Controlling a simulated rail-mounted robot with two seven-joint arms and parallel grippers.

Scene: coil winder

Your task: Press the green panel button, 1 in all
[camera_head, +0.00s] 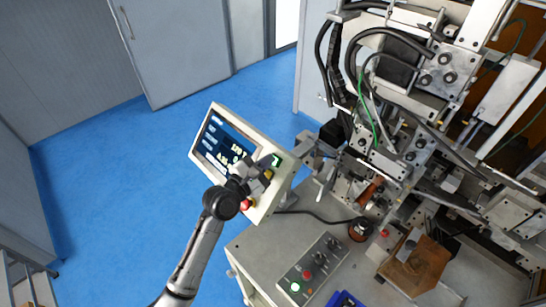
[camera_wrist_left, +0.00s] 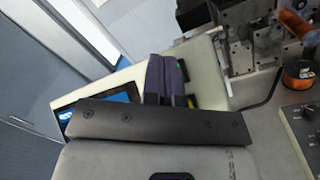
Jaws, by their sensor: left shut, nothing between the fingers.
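The tilted control panel (camera_head: 272,193) has a screen on its left and a column of buttons on its right. The green panel button (camera_head: 277,160) shows at the upper right of the panel, above a yellow one. My left gripper (camera_head: 267,162) is shut and empty, with its fingertips beside the green button; I cannot tell whether they touch it. In the left wrist view the shut fingers (camera_wrist_left: 168,75) lie over the panel face. Only a sliver of the green button (camera_wrist_left: 183,68) shows past them there. My right gripper is not in view.
A red button (camera_head: 246,204) sits low on the panel. A control box (camera_head: 312,272) with a lit green lamp and a red knob lies on the grey bench. The coil winder (camera_head: 410,130) with cables and a copper spool (camera_head: 361,230) stands right. Blue floor is clear at left.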

